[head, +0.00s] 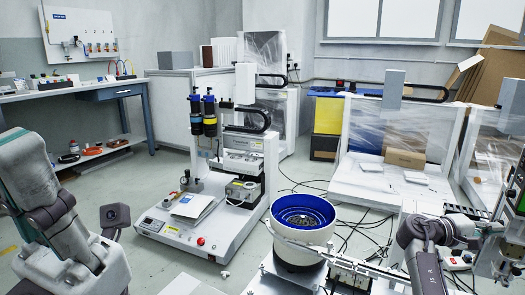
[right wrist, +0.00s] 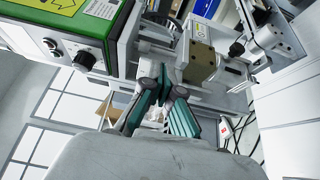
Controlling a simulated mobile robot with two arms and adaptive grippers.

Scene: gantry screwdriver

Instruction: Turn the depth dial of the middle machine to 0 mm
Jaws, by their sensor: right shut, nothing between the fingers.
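In the right wrist view, a green-topped machine box (right wrist: 60,45) fills the upper left, with a yellow arrow label on top. I cannot read any scale or tell which is the depth dial. My right gripper (right wrist: 160,82) is shut and empty, to the right of the black knob and apart from it. In the head view, my right arm reaches to a machine (head: 508,215) cut off by the right edge; its dial is not visible there. My left gripper cannot be made out.
A white gantry machine (head: 160,228) stands left of centre on the floor. A blue-lined bowl feeder (head: 302,218) stands in the middle, close to my right arm. A plastic-wrapped machine (head: 370,185) is behind it. Loose cables lie on the floor. Open floor shows at left.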

